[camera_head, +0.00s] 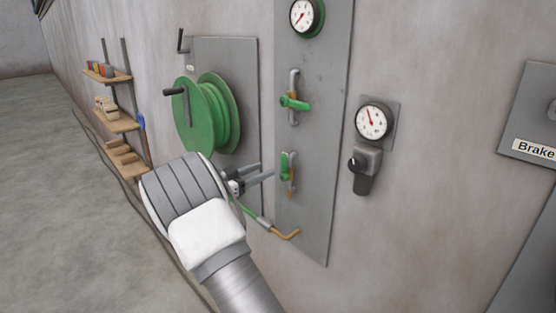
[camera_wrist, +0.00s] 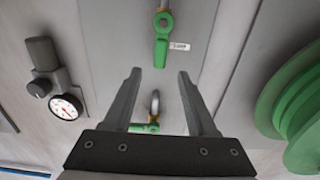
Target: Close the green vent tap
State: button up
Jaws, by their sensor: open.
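Two green-handled taps are on the tall grey panel. The upper tap (camera_head: 294,103) has its handle lying crosswise to its pipe. The lower tap (camera_head: 285,166) has its handle in line with its pipe. The wrist view is upside down: the lower tap (camera_wrist: 163,45) is at the top beside a small white label, and the upper tap (camera_wrist: 145,127) shows near the finger bases. The label is too small to read, so I cannot tell which is the vent tap. My gripper (camera_head: 265,171) is open and empty, left of the lower tap; its fingertips (camera_wrist: 159,73) show nothing between them.
A green hose reel (camera_head: 210,113) with a crank sticks out from the wall at left. A hose with an orange nozzle (camera_head: 287,235) hangs below the taps. A gauge (camera_head: 373,120) with a dark knob below is right of the panel. A green-rimmed gauge (camera_head: 303,14) is above.

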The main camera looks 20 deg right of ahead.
aim_at(282, 161)
jog(key=p+x, duration=0.1)
jog(key=x, duration=0.6)
jog(key=shift+d, duration=0.1)
grip_shut()
dwell(1.2)
